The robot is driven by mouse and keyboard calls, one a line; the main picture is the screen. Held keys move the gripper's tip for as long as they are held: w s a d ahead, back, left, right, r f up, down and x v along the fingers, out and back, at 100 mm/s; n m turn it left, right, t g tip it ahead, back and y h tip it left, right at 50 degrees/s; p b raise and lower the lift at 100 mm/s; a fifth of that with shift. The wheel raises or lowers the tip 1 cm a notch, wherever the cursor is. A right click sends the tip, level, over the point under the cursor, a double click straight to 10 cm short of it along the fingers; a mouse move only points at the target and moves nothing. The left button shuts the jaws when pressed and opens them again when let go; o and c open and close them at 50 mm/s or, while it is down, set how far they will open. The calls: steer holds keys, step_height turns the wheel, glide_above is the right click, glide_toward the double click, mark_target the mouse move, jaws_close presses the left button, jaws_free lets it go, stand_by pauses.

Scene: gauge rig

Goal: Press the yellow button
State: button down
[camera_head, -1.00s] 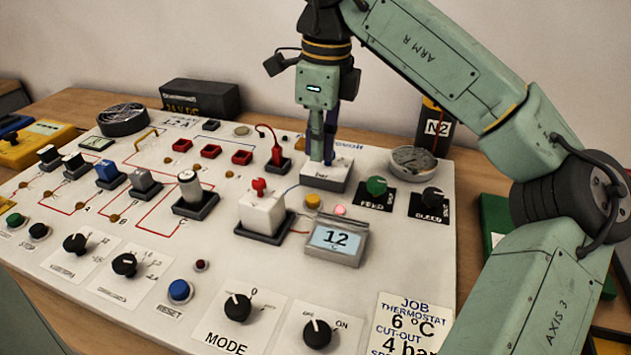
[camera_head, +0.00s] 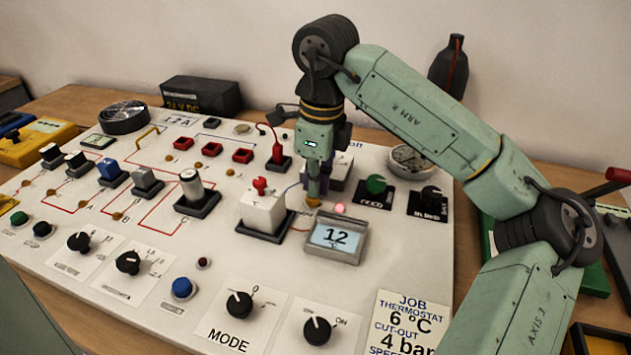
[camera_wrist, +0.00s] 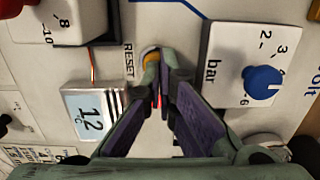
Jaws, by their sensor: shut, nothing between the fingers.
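The yellow button (camera_head: 313,203) sits on the white panel, just above the small grey display. My gripper (camera_head: 314,194) points down at it with its fingers together and empty. In the wrist view the yellow button (camera_wrist: 151,61) shows beside the RESET label, partly covered by my fingertips (camera_wrist: 158,78). The tips are at the button or just over it. I cannot tell whether they touch it or whether it is pushed in.
The display (camera_head: 336,238) reading 12 stands close in front. A white block with a red knob (camera_head: 262,212) is to the left. The "bar" block with a blue knob (camera_wrist: 262,82) is close behind.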

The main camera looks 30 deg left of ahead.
mark_target(319, 198)
steer(key=shift+f+b, duration=0.75)
steer(key=shift+f, duration=0.2)
steer(key=shift+s, duration=0.1)
step_height(319, 198, up, 13)
steer(key=d, duration=0.1)
stand_by(0.6)
